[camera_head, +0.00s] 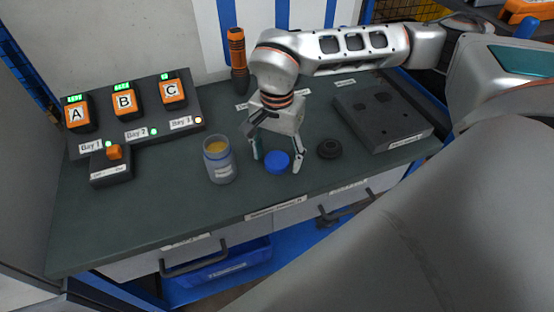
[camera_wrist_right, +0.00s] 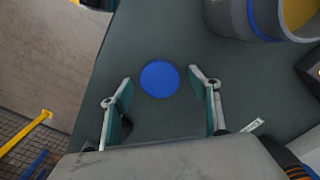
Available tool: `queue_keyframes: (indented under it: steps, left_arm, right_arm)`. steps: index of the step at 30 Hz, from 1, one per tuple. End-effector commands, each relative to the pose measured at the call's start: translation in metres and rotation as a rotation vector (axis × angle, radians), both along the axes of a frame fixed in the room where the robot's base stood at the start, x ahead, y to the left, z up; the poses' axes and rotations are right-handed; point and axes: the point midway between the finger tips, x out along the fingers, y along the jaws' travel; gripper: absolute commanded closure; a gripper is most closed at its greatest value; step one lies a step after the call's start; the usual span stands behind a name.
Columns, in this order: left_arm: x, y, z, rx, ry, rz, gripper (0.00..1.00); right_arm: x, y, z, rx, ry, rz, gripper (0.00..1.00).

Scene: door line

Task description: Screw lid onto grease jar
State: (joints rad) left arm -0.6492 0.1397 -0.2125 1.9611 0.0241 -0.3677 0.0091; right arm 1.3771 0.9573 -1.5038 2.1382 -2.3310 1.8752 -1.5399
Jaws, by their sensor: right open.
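The grease jar (camera_head: 219,163) stands upright and open on the dark bench, with yellow-brown grease showing inside. It also shows at the top right of the right wrist view (camera_wrist_right: 262,18). The blue lid (camera_head: 277,162) lies flat on the bench, to the right of the jar. In the wrist view the lid (camera_wrist_right: 160,78) sits just ahead of and between the fingertips. My right gripper (camera_head: 277,161) points down with its fingers spread on either side of the lid. In the wrist view the gripper (camera_wrist_right: 160,86) is open and empty. My left gripper is not in view.
A black round part (camera_head: 328,149) lies close right of the gripper. A dark foam tray (camera_head: 385,120) sits farther right. A charger rack (camera_head: 135,122) with batteries A, B and C and a small switch box (camera_head: 110,168) stand left. An orange-black torch (camera_head: 237,58) stands behind. The front bench strip is clear.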

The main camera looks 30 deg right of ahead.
Motion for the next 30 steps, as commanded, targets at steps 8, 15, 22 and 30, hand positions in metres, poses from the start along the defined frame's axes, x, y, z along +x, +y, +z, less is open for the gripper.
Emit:
queue_keyframes:
  steps: [8, 15, 22, 30]
  left_arm:
    - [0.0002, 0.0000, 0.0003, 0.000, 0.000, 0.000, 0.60]
    - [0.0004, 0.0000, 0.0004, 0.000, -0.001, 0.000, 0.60]
    - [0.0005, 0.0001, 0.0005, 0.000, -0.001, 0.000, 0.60]
    - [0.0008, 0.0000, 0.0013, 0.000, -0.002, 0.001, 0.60]
  right_arm:
    - [-0.0001, 0.0000, -0.0017, 0.000, 0.000, 0.000, 0.39]
    - [-0.0001, -0.0001, -0.0015, 0.000, 0.000, 0.000, 0.65]
    - [-0.0002, -0.0001, -0.0015, 0.000, 0.000, 0.000, 0.65]
    - [0.0008, -0.0001, 0.0053, 0.000, -0.002, 0.000, 0.65]
